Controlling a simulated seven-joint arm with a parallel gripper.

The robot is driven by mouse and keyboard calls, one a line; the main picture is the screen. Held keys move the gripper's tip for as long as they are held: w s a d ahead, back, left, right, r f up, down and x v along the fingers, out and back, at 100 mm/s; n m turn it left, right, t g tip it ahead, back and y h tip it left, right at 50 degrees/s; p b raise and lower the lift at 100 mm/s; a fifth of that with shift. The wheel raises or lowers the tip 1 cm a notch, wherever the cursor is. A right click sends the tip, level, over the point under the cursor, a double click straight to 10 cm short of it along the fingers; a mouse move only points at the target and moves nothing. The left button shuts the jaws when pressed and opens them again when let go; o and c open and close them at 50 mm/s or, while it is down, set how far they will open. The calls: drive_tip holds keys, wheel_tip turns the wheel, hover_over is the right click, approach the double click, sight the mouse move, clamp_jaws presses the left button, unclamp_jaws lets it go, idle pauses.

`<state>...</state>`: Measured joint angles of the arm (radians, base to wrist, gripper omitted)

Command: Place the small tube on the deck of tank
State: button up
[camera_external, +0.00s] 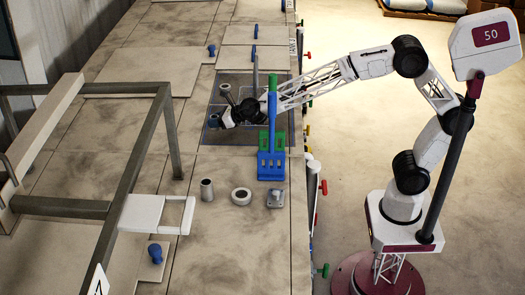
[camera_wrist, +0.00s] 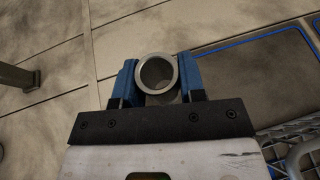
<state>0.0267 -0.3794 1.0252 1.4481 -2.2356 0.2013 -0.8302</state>
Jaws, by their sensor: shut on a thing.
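My gripper (camera_external: 221,119) is above the tank deck (camera_external: 180,150), near the left edge of a dark panel. In the wrist view its two blue jaws (camera_wrist: 157,84) are shut on a small grey metal tube (camera_wrist: 157,57). The tube's round open end faces the camera, and its lower part is hidden. In the external view the held tube is too small and dark to tell clearly from the jaws. Another short grey tube (camera_external: 207,190) stands upright on the deck, nearer the camera.
A ring (camera_external: 241,196) and a flanged fitting (camera_external: 275,202) sit beside the standing tube. A blue rack (camera_external: 271,170) stands close to my gripper, on its right. A metal frame (camera_external: 130,180) and a white tray (camera_external: 141,214) are at left. Bare deck lies between.

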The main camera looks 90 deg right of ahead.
drive_tip(key=shift+f, duration=1.75)
drive_tip(key=shift+f, duration=0.15)
drive_tip(key=o, duration=0.9)
drive_tip(key=shift+o, duration=0.2)
drive_tip(key=shift+v, duration=0.8)
drive_tip(key=v, duration=1)
drive_tip(key=shift+s+r, duration=0.15)
drive_tip(key=shift+r, duration=0.15)
